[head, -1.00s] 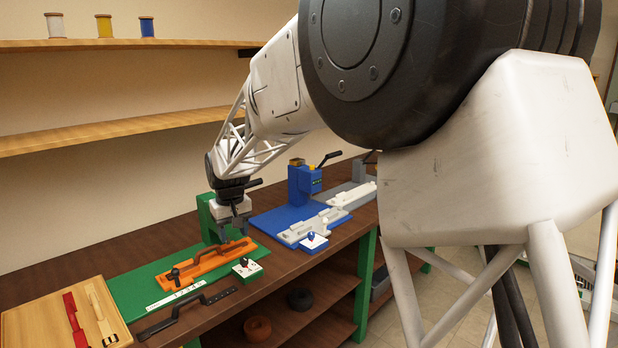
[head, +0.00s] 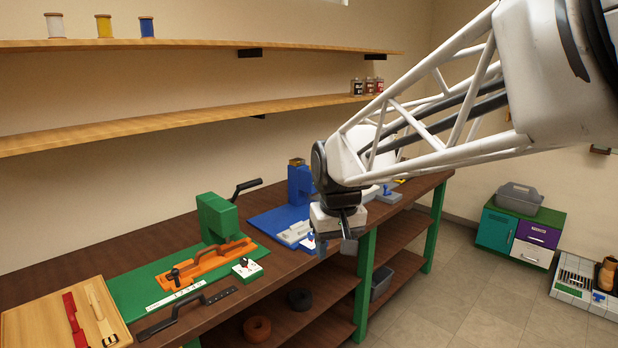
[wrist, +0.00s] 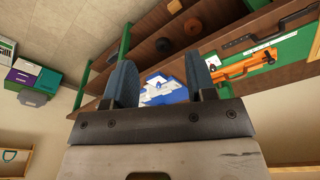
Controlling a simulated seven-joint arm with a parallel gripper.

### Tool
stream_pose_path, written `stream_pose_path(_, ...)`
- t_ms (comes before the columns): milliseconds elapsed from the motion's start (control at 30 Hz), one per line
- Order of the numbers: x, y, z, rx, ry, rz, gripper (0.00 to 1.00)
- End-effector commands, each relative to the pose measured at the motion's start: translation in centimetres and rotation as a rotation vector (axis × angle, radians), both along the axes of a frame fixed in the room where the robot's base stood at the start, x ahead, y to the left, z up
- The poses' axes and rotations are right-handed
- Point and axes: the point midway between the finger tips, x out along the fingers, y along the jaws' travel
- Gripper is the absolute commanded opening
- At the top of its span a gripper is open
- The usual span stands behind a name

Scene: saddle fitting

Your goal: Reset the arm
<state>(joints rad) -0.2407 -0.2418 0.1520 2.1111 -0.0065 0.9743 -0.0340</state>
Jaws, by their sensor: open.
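My gripper (head: 346,226) is in front of the bench's front edge in the head view, by the blue station. In the wrist view my gripper (wrist: 160,85) shows two blue-grey fingers well apart with nothing between them. My arm reaches in from the upper right. The blue station (head: 264,221) is partly hidden behind the gripper. The green station (head: 120,290) holds an orange fixture (head: 207,263) and stands left of the gripper, apart from it.
The workbench (head: 60,250) runs along the wall. A wooden tray (head: 25,330) and a black strap-like part (head: 188,312) lie at its left. Two shelves hang above. A cabinet (head: 522,235) stands on the floor at the right. Open floor (head: 440,300) lies in front of the bench.

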Motion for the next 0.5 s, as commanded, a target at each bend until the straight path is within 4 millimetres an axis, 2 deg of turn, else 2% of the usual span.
stream_pose_path(200, -5.2, -4.2, 0.0, 0.006, -0.021, -0.069, 0.51)
stream_pose_path(500, -12.5, -8.7, -1.1, 0.011, -0.045, -0.158, 0.51)
